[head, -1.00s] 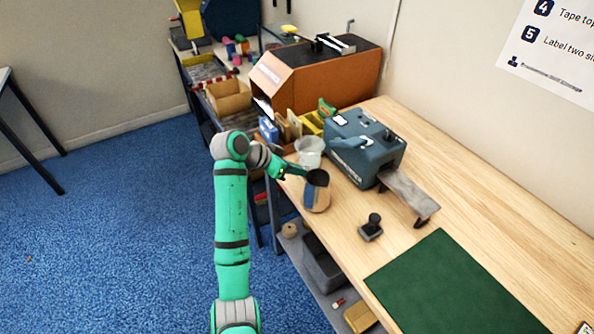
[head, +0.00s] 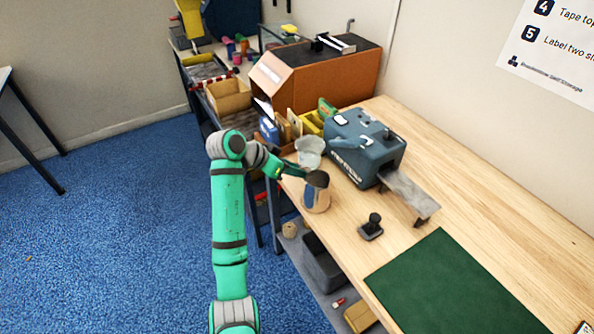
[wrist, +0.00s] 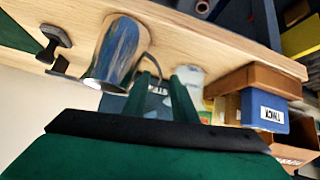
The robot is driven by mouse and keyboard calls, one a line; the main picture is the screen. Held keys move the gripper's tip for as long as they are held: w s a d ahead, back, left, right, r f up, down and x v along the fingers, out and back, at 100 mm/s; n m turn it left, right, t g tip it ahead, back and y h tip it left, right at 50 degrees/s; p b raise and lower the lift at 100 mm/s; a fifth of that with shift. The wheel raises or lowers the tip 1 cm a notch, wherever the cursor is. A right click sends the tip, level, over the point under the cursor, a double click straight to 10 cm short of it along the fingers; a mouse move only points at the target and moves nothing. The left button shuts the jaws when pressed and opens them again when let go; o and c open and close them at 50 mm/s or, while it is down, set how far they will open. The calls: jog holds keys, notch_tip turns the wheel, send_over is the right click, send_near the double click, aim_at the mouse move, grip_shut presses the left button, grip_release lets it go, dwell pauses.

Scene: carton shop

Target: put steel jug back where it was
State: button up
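The steel jug (head: 316,197) stands upright on the wooden bench near its left edge, with a dark open top. In the wrist view the shiny jug (wrist: 115,50) is just left of my fingers, and its dark handle reaches towards them. My gripper (head: 301,178) is at the jug's upper left side. In the wrist view my gripper (wrist: 161,80) shows two green fingers with a gap between them, and the handle lies at or between the tips. I see no clear contact with the handle.
A translucent pitcher (head: 309,150) stands close behind the jug. A blue-grey machine (head: 362,145) with a metal ramp stands to the right. A small dark stamp-like tool (head: 371,227) and a green mat (head: 450,285) lie nearer. Boxes line the back left.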

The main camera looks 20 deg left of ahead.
jog(key=v, duration=1)
jog(key=shift+s+a+r, duration=0.15)
jog(key=shift+s+r, duration=0.05)
jog(key=shift+r, duration=0.1)
